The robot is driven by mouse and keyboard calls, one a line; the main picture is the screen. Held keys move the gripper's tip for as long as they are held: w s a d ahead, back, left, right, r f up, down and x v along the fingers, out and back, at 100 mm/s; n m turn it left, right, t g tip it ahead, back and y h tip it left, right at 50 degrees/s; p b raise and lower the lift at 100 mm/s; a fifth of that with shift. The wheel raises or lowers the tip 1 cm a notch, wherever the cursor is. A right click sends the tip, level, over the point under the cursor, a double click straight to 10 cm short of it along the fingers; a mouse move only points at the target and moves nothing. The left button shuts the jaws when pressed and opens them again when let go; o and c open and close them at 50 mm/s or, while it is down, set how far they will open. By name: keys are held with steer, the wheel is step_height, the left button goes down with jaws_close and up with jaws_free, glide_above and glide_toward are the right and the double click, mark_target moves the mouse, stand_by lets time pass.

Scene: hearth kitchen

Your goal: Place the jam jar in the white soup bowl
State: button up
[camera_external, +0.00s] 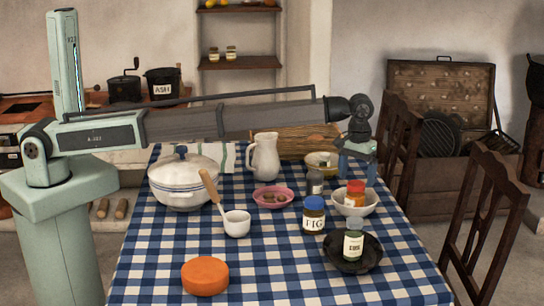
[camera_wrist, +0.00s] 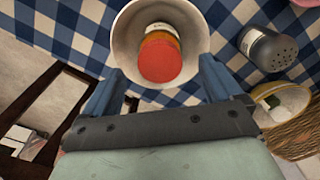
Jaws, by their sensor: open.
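The white soup bowl (camera_external: 371,204) stands on the checked cloth at the right of the table. A small jar with a red lid and orange contents (camera_external: 355,192) is inside it; in the wrist view this jar (camera_wrist: 161,58) leans in the bowl (camera_wrist: 126,42). A larger jar with a blue lid and a FIG label (camera_external: 313,216) stands upright outside, left of the bowl. Which jar is the jam jar I cannot tell for certain. My gripper (camera_external: 357,178) is open and points down just above and behind the bowl. In the wrist view its fingers (camera_wrist: 158,82) are apart with nothing gripped.
A dark bowl (camera_external: 340,262) holding a green-lidded jar is in front. A grey shaker (camera_external: 315,184), a pink bowl (camera_external: 272,204) and a yellow-rimmed bowl (camera_external: 320,168) are nearby.

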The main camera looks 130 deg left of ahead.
step_height(320, 180, up, 6)
steer(key=shift+f, duration=0.1)
stand_by(0.4)
